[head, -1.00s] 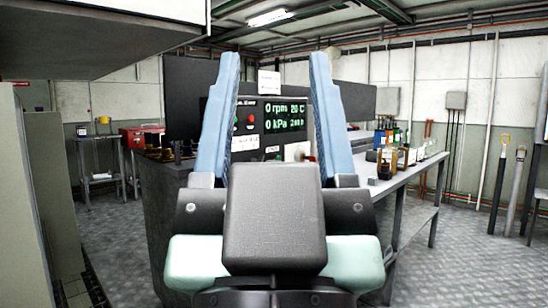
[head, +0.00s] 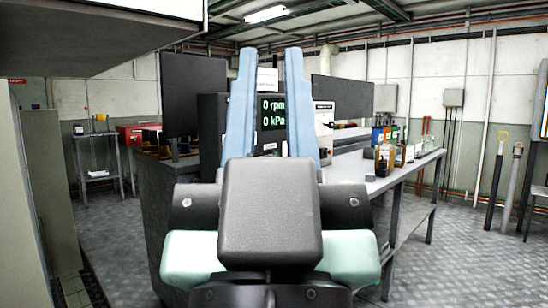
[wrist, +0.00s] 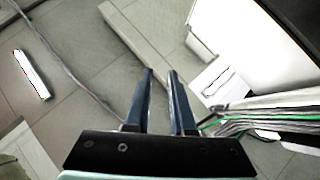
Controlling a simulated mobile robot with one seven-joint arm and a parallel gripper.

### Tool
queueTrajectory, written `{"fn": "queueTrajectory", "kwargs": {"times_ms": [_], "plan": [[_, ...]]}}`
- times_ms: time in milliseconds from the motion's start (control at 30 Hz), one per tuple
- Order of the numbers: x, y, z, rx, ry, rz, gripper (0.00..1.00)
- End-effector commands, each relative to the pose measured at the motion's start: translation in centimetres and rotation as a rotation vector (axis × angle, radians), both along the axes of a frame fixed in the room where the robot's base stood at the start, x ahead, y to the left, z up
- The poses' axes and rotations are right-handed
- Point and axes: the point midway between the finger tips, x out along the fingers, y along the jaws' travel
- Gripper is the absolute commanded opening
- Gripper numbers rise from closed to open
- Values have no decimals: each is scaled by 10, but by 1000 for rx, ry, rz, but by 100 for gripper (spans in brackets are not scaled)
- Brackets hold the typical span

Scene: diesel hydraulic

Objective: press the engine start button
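The control panel (head: 272,110) stands ahead in the head view, with green readouts of "0 rpm" and "0 kPa" showing between my fingers. The engine start button cannot be made out; my left finger covers part of the panel face. My gripper (head: 270,52) points toward the panel, its two blue fingers partly apart with nothing held between them. How far the tips are from the panel is hard to tell. In the wrist view my gripper (wrist: 160,74) also shows a narrow gap between the fingers, and the panel is not recognisable there.
A grey bench (head: 408,178) with bottles (head: 387,155) runs to the right of the panel. Dark screens (head: 193,95) stand on either side. A pale cabinet (head: 38,190) is close on the left. Open floor (head: 475,240) lies at right.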

Motion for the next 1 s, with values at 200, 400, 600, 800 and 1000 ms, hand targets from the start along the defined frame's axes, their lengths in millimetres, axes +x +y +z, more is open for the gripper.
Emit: {"fn": "queueTrajectory", "kwargs": {"times_ms": [200, 400, 600, 800, 1000], "plan": [[0, 0, 0, 0, 0, 0, 0], [0, 0, 0, 0, 0, 0, 0], [0, 0, 0, 0, 0, 0, 0], [0, 0, 0, 0, 0, 0, 0], [0, 0, 0, 0, 0, 0, 0]]}}
